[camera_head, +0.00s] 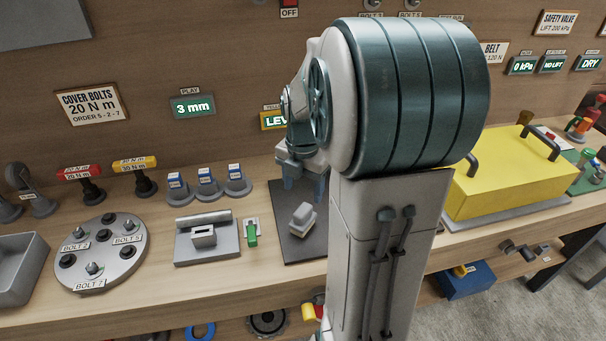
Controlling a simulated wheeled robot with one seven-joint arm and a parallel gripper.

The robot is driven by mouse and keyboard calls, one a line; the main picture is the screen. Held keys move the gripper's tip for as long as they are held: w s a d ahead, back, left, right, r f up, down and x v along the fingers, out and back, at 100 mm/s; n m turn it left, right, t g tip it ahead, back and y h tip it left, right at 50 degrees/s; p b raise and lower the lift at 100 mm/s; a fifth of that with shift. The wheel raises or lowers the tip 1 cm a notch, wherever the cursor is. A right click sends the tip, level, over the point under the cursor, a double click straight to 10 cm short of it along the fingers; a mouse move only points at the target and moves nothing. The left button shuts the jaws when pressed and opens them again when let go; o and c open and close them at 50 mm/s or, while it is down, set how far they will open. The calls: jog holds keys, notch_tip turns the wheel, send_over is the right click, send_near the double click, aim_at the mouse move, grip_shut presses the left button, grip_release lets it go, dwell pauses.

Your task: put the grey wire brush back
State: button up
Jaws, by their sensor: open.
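My gripper (303,186) hangs over the back part of a dark mat (310,248) on the bench, its bluish fingers apart. It appears empty. A small light grey, stepped block (302,218) lies on the mat, in front of and below the fingers as pictured. I cannot tell whether this block is the grey wire brush; no bristles show. My arm hides the right part of the mat and the bench behind it.
Blue-topped holders (207,185) stand behind. A yellow cover (506,183) sits at right.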

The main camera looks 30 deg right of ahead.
jog(key=s+a+r+m+t, duration=0.3)
jog(key=s+a+m, duration=0.9)
jog(key=m, duration=1.1)
jog(key=shift+s+r+m, duration=0.35)
jog(key=shift+r+m, duration=0.05)
jog(key=shift+r, duration=0.4)
